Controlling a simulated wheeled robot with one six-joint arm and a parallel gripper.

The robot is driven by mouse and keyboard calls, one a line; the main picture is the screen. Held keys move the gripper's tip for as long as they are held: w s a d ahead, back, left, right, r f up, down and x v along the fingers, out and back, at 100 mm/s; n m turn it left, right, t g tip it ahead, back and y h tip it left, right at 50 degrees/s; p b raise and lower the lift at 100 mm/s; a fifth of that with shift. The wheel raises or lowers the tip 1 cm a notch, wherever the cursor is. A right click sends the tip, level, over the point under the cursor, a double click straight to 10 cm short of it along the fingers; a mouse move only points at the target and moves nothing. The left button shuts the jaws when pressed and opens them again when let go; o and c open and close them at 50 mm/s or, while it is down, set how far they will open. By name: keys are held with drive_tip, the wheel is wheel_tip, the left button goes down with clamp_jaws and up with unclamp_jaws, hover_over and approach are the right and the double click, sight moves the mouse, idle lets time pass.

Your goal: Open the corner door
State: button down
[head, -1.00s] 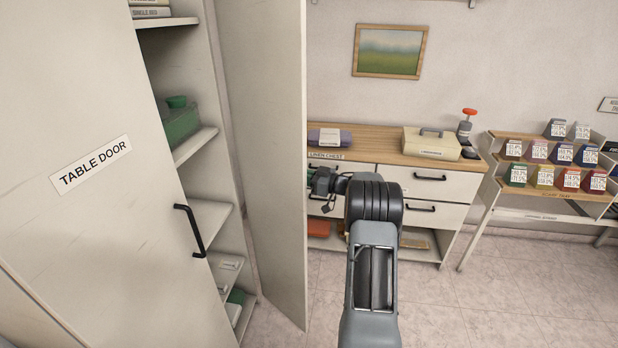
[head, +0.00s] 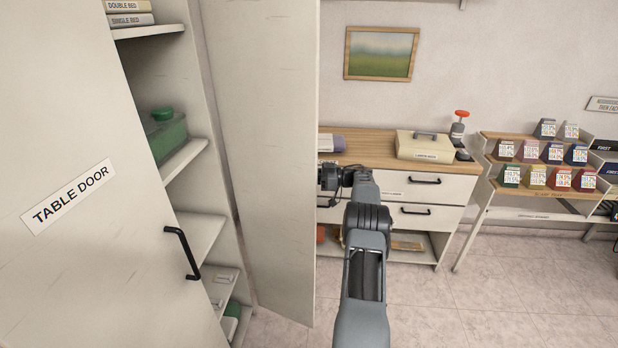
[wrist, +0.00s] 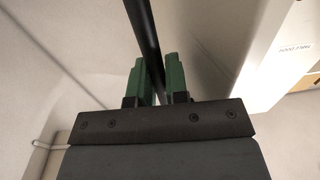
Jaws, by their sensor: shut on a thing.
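The corner door (head: 268,150) stands ajar, a tall pale panel seen from its inner side, with the shelves open on its left. In the wrist view my gripper (wrist: 159,75) has its green fingers on either side of a black bar handle (wrist: 142,22), shut on it. In the head view my arm reaches to the right edge of the corner door; the handle and my fingertips are hidden behind the panel there. The pale door with the label TABLE DOOR (head: 68,197) and its own black handle (head: 183,253) is at the left.
A green box (head: 166,135) and books (head: 130,12) sit on the cabinet shelves. A drawer chest (head: 440,190) with a wooden top stands behind my arm. A rack of coloured boxes (head: 545,160) is at the right. The floor (head: 490,290) at lower right is clear.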

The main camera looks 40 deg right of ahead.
drive_tip(key=shift+w+a+r, duration=0.15)
drive_tip(key=shift+a, duration=0.05)
drive_tip(key=c, duration=1.5)
unclamp_jaws()
drive_tip(key=shift+o, duration=0.4)
drive_tip(key=shift+w+a, duration=0.15)
drive_tip(key=b+v, duration=0.1)
drive_tip(key=v, duration=1.1)
drive_tip(key=shift+b, duration=0.3)
